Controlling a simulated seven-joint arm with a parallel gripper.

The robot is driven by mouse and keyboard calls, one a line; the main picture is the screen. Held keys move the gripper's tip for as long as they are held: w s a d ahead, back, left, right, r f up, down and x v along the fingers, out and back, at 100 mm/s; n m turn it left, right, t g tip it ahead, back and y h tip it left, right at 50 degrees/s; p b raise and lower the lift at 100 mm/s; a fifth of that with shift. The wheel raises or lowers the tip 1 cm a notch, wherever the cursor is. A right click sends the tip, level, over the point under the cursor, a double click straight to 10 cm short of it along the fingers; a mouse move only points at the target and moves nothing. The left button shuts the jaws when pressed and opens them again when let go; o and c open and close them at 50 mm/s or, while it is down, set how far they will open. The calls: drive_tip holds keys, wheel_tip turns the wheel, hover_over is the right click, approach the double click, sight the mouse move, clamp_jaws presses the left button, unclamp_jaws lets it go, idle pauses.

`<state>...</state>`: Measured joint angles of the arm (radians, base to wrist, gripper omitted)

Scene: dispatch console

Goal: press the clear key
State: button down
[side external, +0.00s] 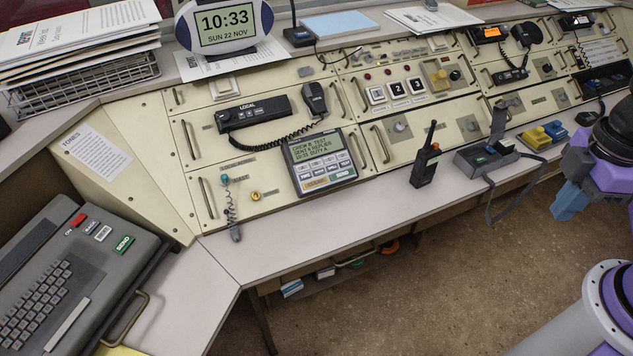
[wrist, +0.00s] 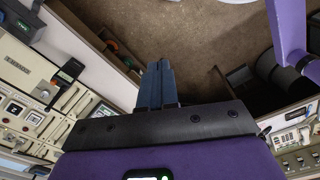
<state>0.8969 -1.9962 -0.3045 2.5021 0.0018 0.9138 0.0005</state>
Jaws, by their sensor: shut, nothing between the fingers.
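A grey messaging unit (side external: 320,161) with a lit green text screen is set in the cream console panel, left of the middle in the side view. Below its screen are rows of pale keys, with a yellow key (side external: 315,184) and a green key (side external: 343,177) at the bottom. The key lettering is too small to read surely, so I cannot tell which is the clear key. My gripper (side external: 568,203) is at the far right, over the floor in front of the desk, well apart from the unit. Its blue fingers also show in the wrist view (wrist: 156,82), together and empty.
A handheld radio (side external: 425,157) stands on the desk between the unit and my gripper. A grey box with a strap (side external: 487,158) is right of it. A coiled-cord handset (side external: 314,98) sits above the unit. A keyboard terminal (side external: 65,270) is at lower left.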

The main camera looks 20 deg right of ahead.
sight(316, 183)
drive_tip(key=w+a+f+n+t+h, duration=0.1)
drive_tip(key=w+a+n+t+h, duration=0.2)
drive_tip(key=w, duration=0.4)
drive_tip(key=w+a+f+n+t+h, duration=0.1)
drive_tip(key=w+f+n+h, duration=0.1)
drive_tip(key=w+n, duration=0.45)
drive_tip(key=w+a+f+n+t+h, duration=0.1)
drive_tip(key=w+a+n+t+h, duration=0.15)
drive_tip(key=w, duration=0.65)
drive_tip(key=w+a+f+n+t+y, duration=0.1)
drive_tip(key=w+a+f+n+t, duration=0.3)
drive_tip(key=a+n, duration=0.4)
drive_tip(key=w+a+f+n+t+y, duration=0.2)
drive_tip(key=w+a+f+n+t, duration=0.2)
drive_tip(key=w+a+f+n, duration=0.2)
drive_tip(key=shift+w+a+f+n, duration=0.2)
drive_tip(key=shift+a+f+n, duration=0.6)
drive_tip(key=shift+a, duration=0.4)
drive_tip(key=shift+w+t+y, duration=0.1)
drive_tip(key=shift+t+y, duration=0.15)
drive_tip(key=shift+w+f, duration=0.75)
drive_tip(key=shift+f, duration=0.45)
drive_tip(key=shift+w+f, duration=0.8)
drive_tip(key=shift+f, duration=0.35)
drive_tip(key=shift+w+f, duration=0.75)
drive_tip(key=shift+f, duration=0.45)
drive_tip(key=shift+w+f, duration=0.1)
drive_tip(key=shift+f, duration=0.1)
